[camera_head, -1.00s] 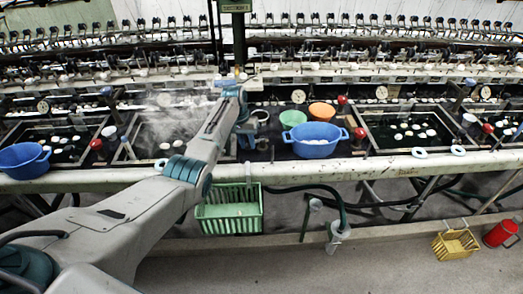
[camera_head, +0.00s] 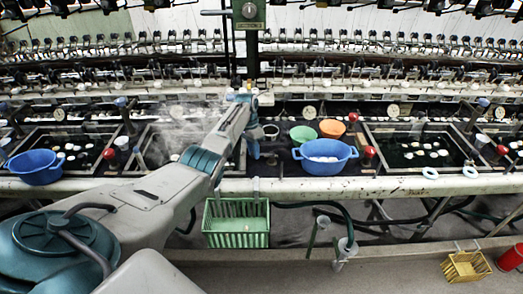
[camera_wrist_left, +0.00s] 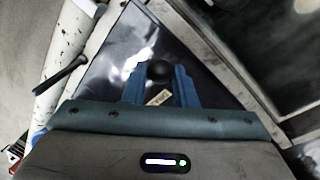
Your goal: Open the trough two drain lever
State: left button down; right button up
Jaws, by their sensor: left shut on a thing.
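My left gripper (camera_head: 254,150) reaches down at the trough edge, left of a blue bowl with white contents (camera_head: 325,153). In the left wrist view its two blue fingers (camera_wrist_left: 158,88) are closed on a round black knob (camera_wrist_left: 159,72), which looks like the ball end of the drain lever. A small pale label (camera_wrist_left: 158,98) shows just below the knob, between the fingers. The lever's shaft is hidden, and the label is too small to read. The steaming trough (camera_head: 175,145) lies left of my gripper. My right gripper is in neither view.
A green bowl (camera_head: 303,134) and an orange bowl (camera_head: 332,128) stand behind the blue bowl. A green basket (camera_head: 236,232) hangs below the white front rail (camera_head: 400,187). A dark rod (camera_wrist_left: 62,77) shows left in the wrist view. A yellow basket (camera_head: 466,266) is on the floor.

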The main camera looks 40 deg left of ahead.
pick_arm(q)
jog(key=shift+w, duration=0.1)
dwell(0.3)
jog(key=c, duration=1.2)
grip_release()
jog(key=r+b, duration=0.1)
jog(key=r, duration=0.2)
jog(key=a+r+b, duration=0.1)
jog(key=r, duration=0.3)
jog(key=a+r, duration=0.1)
jog(key=r, duration=0.2)
jog(key=shift+w+r+b, duration=0.3)
jog(key=shift+b, duration=0.1)
